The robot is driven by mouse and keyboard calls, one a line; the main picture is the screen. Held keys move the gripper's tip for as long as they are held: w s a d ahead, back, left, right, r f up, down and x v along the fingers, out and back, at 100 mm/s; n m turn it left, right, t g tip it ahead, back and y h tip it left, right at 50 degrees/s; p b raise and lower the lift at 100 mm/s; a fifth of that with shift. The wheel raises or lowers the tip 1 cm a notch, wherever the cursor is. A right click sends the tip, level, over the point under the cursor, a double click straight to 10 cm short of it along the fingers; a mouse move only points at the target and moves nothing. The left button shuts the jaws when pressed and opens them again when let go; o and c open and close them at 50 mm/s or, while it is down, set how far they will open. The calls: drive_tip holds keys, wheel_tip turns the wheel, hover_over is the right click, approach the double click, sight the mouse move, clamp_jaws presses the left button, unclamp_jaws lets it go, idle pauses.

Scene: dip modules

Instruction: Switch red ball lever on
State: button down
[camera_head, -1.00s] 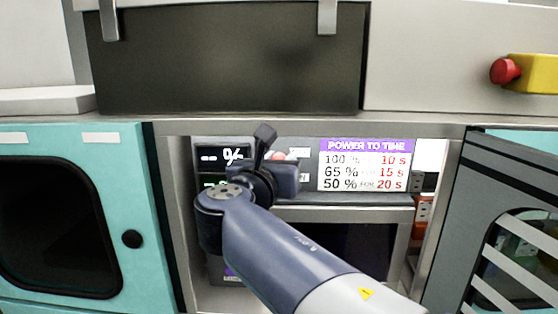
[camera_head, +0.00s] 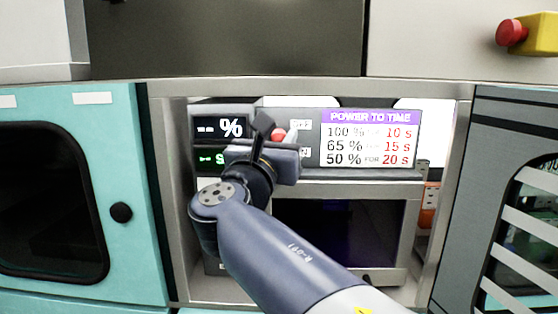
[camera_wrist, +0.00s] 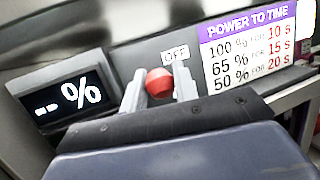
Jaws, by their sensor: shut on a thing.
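The red ball (camera_wrist: 159,83) of the lever sits between the two pale fingers of my gripper (camera_wrist: 158,88) in the wrist view. My gripper is shut on it. The white OFF label (camera_wrist: 175,54) is just above and right of the ball. In the head view the red ball (camera_head: 278,134) shows only in part at my gripper (camera_head: 285,138), in front of the panel. The lever's stem and the label below OFF are mostly hidden by my gripper and wrist.
A percent display (camera_head: 220,128) is left of the lever, with a green-lit display (camera_head: 210,158) below it. A POWER TO TIME sign (camera_head: 370,138) is to the right. The recess has metal side walls. A teal door (camera_head: 150,230) is at left, a grey striped door (camera_head: 460,200) at right.

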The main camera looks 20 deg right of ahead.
wheel_tip(320, 180, down, 3)
drive_tip(key=m+t+h+b, duration=0.1)
drive_tip(key=h+b, duration=0.1)
drive_tip(key=b, duration=0.5)
drive_tip(key=m+t+h+b, duration=0.1)
drive_tip(key=t+h+b, duration=0.1)
drive_tip(key=b, duration=0.5)
drive_tip(key=shift+f+m, duration=0.15)
drive_tip(key=shift+m, duration=0.15)
drive_tip(key=shift+m+h+b, duration=0.3)
drive_tip(key=shift+h+b, duration=0.2)
drive_tip(key=shift+b, duration=0.35)
drive_tip(key=c, duration=1.1)
unclamp_jaws()
drive_tip(key=shift+c, duration=0.2)
